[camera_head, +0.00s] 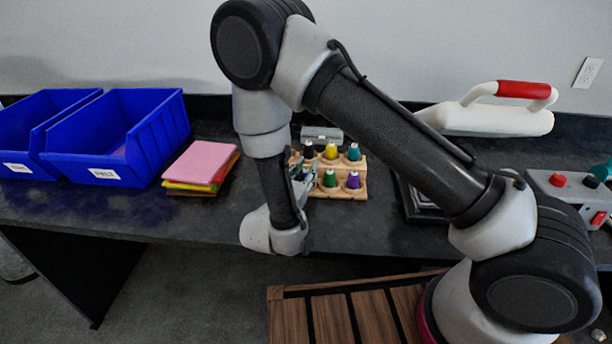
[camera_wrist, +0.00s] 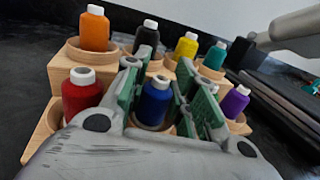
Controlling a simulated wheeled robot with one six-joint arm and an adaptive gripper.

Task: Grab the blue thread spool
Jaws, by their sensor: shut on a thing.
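The blue thread spool (camera_wrist: 155,101) stands in the front row of a wooden spool rack (camera_wrist: 62,68), upright with its white top showing. My gripper (camera_wrist: 156,92) has one green-padded finger on each side of the blue spool and is shut on it. The spool's lower end is partly hidden by the gripper body. In the head view my gripper (camera_head: 303,182) reaches to the front left of the rack (camera_head: 345,193), and my arm hides the blue spool there.
Red (camera_wrist: 82,93), orange (camera_wrist: 95,30), black (camera_wrist: 146,38), yellow (camera_wrist: 187,46), teal (camera_wrist: 215,57) and purple (camera_wrist: 235,101) spools surround it. Felt sheets (camera_head: 200,163) and blue bins (camera_head: 118,140) are to the left. A white object with a red handle (camera_head: 498,118) is to the right.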

